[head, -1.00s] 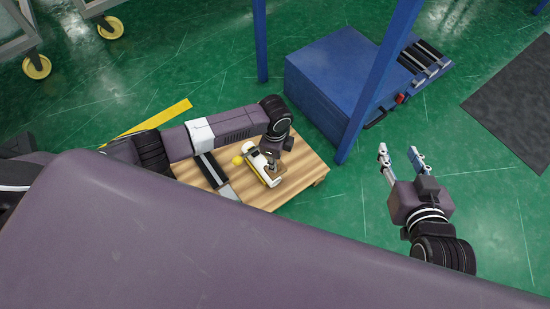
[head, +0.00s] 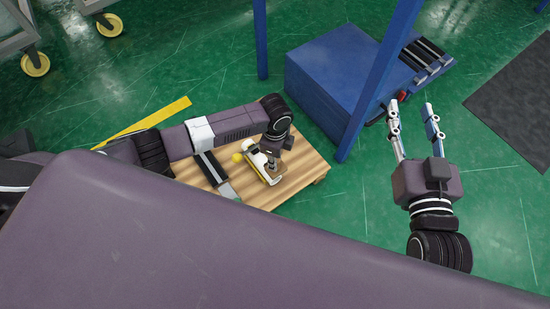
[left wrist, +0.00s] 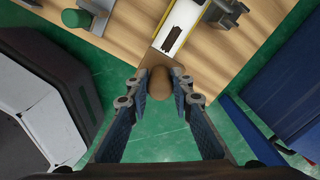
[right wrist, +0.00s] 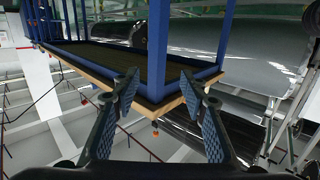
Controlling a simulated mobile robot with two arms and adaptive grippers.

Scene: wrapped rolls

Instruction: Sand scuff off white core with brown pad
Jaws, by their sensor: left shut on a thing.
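The white core (left wrist: 184,22) lies on a wooden table in the left wrist view, with a dark brown scuff (left wrist: 172,39) on its upper face and yellow strips along its sides. It also shows in the head view (head: 258,160). My left gripper (left wrist: 161,88) is shut on the rounded knob of the brown pad (left wrist: 154,58). The pad is at the near end of the core, close to the scuff; whether it touches the core I cannot tell. My right gripper (head: 411,106) is open and empty, off to the right of the table, also in the right wrist view (right wrist: 160,80).
The wooden table (head: 300,175) also carries a dark strip and a grey flat piece (head: 228,190). A grey clamp-like part (left wrist: 230,12) sits by the core. A blue cabinet (head: 325,75) and blue posts (head: 385,70) stand behind.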

